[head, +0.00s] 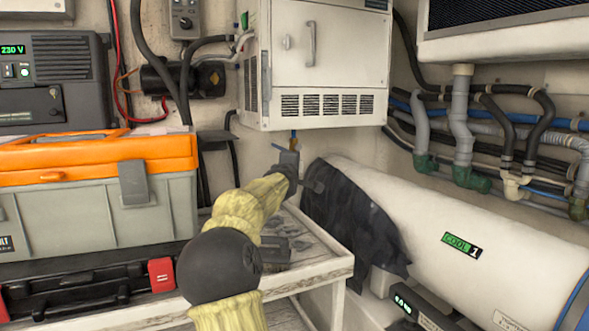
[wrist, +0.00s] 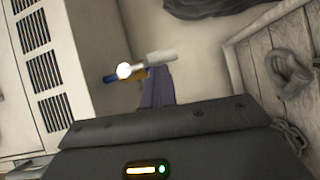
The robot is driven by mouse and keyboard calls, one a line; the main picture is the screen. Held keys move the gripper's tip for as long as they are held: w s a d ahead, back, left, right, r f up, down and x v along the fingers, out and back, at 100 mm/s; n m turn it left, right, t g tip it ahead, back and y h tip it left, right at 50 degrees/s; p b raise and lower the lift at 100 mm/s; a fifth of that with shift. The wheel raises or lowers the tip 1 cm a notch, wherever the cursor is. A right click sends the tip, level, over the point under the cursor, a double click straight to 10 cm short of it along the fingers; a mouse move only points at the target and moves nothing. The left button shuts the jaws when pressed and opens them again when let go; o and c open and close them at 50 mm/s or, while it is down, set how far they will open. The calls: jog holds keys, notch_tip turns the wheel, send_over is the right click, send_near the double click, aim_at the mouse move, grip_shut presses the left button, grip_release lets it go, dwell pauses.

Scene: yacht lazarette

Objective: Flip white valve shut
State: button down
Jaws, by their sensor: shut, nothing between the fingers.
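A small valve with a white lever (wrist: 160,57) shows in the wrist view, beside a brass-coloured fitting (wrist: 140,74) and a blue stub, with a bright round highlight on it. My gripper (head: 289,157) is just below this fitting. In the wrist view its shut, empty fingers (wrist: 158,86) point toward the valve, their tips close to the lever. I cannot tell whether they touch it.
The white cabinet (head: 325,60) overhangs the valve closely. A white cylinder (head: 400,205) with a dark cloth (head: 350,215) lies to the right. An orange and grey toolbox (head: 100,180) stands left, by a worn shelf (head: 325,262). Pipes and hoses line the right wall.

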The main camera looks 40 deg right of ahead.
jog(key=shift+a, duration=0.15)
jog(key=f+b+v, duration=0.1)
jog(key=b+v, duration=0.2)
jog(key=v, duration=1.4)
jog(key=shift+r+b, duration=0.35)
jog(key=shift+r, duration=0.1)
jog(key=shift+s, duration=0.1)
dwell(0.7)
